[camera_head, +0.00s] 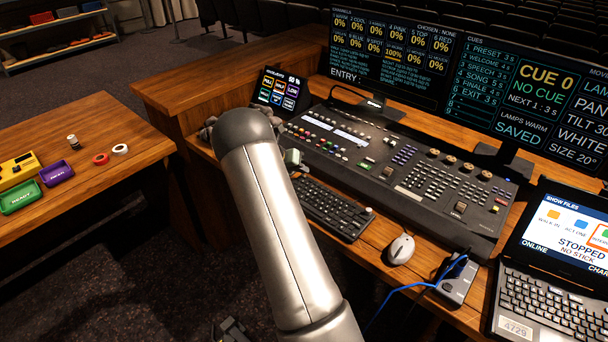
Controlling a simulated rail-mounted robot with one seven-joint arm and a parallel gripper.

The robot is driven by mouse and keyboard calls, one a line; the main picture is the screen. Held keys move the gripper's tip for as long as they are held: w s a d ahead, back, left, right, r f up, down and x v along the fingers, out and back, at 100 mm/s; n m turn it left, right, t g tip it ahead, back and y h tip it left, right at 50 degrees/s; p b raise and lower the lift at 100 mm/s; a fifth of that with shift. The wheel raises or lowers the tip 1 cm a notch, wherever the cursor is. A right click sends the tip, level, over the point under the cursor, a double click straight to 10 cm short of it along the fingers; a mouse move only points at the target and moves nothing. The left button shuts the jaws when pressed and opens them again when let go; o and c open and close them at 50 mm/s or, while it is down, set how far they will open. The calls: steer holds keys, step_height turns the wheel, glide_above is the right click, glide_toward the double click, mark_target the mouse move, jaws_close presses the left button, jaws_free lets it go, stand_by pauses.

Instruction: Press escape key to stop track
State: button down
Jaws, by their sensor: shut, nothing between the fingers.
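A black keyboard (332,210) lies on the wooden desk in front of the mixing console. Its upper left end is close beside my arm, and its key labels are too small to read. An open laptop (545,300) at the right edge has another keyboard; its escape key cannot be made out. The laptop screen (568,235) reads "SHOW FILES", "STOPPED" and "NO STICK". My silver arm rises from the bottom middle, left of the black keyboard, and ends in view at a dark rounded joint. I cannot make out my gripper or its fingers.
The console (395,170) fills the desk behind the keyboard, with monitors (390,55) and a small tablet (278,90) behind it. A white mouse (400,249) and a grey box (458,280) with blue cable lie right. A side table (90,130) holds small trays.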

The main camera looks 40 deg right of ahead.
steer(key=shift+r, duration=0.3)
step_height(320, 180, up, 5)
steer(key=p, duration=0.4)
steer(key=shift+f, duration=0.1)
stand_by(0.9)
steer(key=s+a+r+m+t+y, duration=0.1)
steer(key=s+a+r+m+y, duration=0.1)
steer(key=s+a+r+m, duration=0.55)
steer(key=s+a+r+m+y, duration=0.3)
steer(key=s+a+r+m, duration=0.2)
steer(key=a, duration=0.5)
steer(key=s+a+r+m+t+y, duration=0.1)
steer(key=s+a+m+y, duration=0.3)
steer(key=s+a+m, duration=0.9)
steer(key=s+a+r, duration=0.1)
steer(key=s+a, duration=0.3)
steer(key=s, duration=0.3)
steer(key=shift+s+a, duration=0.2)
steer(key=shift+s, duration=0.1)
